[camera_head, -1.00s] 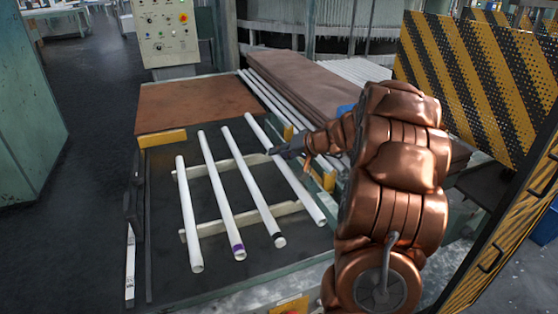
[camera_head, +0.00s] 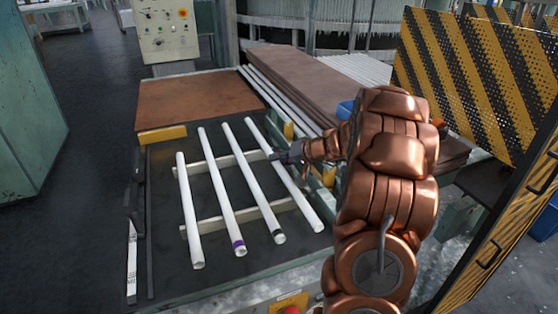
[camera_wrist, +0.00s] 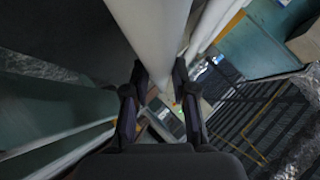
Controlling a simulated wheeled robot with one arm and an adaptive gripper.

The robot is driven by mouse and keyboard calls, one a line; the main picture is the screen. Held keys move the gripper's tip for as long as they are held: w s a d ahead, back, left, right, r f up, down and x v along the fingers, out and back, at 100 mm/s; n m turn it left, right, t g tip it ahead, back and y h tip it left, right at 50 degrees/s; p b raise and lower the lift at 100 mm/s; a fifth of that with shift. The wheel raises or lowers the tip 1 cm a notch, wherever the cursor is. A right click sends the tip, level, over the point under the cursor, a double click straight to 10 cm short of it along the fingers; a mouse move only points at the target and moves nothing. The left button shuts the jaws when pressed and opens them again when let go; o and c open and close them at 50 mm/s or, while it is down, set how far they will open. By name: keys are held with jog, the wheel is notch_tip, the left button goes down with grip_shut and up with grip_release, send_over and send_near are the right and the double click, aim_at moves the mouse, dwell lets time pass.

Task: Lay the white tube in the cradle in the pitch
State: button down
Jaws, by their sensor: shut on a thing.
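The white tube (camera_head: 302,195) is the rightmost of the tubes in the head view, plain with no coloured band visible. My gripper (camera_head: 277,157) is shut on it partway along its length, from the right. In the wrist view the tube (camera_wrist: 155,35) runs between the two fingers (camera_wrist: 160,75). The cradle is two pale notched rails, a far rail (camera_head: 230,163) and a near rail (camera_head: 222,221), on a dark table. The held tube lies over their right ends, roughly alongside the other tubes. I cannot tell whether it touches the rails.
On the rails to the left lie a plain white tube (camera_head: 188,210), a purple-banded tube (camera_head: 219,190) and a black-banded tube (camera_head: 250,180). Yellow blocks (camera_head: 328,176) and stacked brown boards (camera_head: 310,78) stand close on the right. A striped guard (camera_head: 470,80) is farther right.

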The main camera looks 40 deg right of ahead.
jog(key=shift+f+b, duration=0.3)
jog(key=shift+b, duration=0.1)
jog(key=c, duration=0.9)
grip_release()
jog(key=shift+c, duration=0.2)
jog(key=shift+r, duration=0.15)
jog(key=shift+r+p, duration=0.65)
jog(key=shift+p, duration=0.55)
jog(key=b+v, duration=0.4)
jog(key=v, duration=0.7)
jog(key=shift+s, duration=0.35)
jog(key=shift+d, duration=0.1)
